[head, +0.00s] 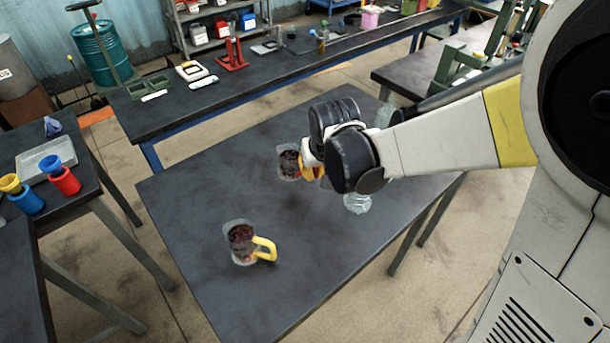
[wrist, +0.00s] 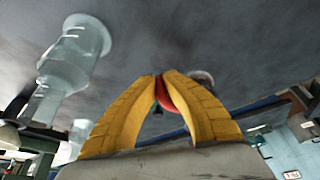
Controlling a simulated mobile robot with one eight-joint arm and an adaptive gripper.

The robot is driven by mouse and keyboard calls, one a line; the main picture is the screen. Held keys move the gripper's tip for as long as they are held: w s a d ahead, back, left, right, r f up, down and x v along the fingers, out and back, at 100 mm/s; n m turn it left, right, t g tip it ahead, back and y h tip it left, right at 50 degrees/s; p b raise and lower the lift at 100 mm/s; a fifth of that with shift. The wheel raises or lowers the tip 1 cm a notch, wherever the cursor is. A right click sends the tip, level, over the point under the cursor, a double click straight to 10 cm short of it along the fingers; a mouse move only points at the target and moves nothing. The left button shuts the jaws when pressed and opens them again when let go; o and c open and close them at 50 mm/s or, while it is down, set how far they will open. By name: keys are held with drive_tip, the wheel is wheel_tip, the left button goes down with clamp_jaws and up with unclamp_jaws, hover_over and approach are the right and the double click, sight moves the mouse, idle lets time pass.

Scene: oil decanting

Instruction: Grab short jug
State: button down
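The jug with a red handle is the smaller-looking of two clear jugs (head: 289,163) holding dark red liquid, and stands near the table's middle. My gripper (head: 313,174) is at its right side, at handle height. In the wrist view, my yellow fingers (wrist: 160,78) converge on the red handle (wrist: 163,95), which shows between them. The jug's body is mostly hidden there, with only a pale rim (wrist: 203,78) behind the right finger. The other jug (head: 241,241), with a yellow handle, stands nearer the front, apart from my gripper.
A clear glass vessel (head: 357,203) stands on the dark table (head: 190,195) beneath my wrist. It shows large at left in the wrist view (wrist: 75,60). A side table (head: 85,165) at left holds red, blue and yellow funnel-like pieces.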

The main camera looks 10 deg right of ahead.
drive_tip(key=w+d+r+p, duration=0.1)
drive_tip(key=d+r+p, duration=0.1)
drive_tip(key=d+r, duration=0.2)
drive_tip(key=shift+w+d+r, duration=0.15)
drive_tip(key=shift+d+r, duration=0.1)
drive_tip(key=shift+d, duration=1.45)
drive_tip(key=shift+w, duration=0.1)
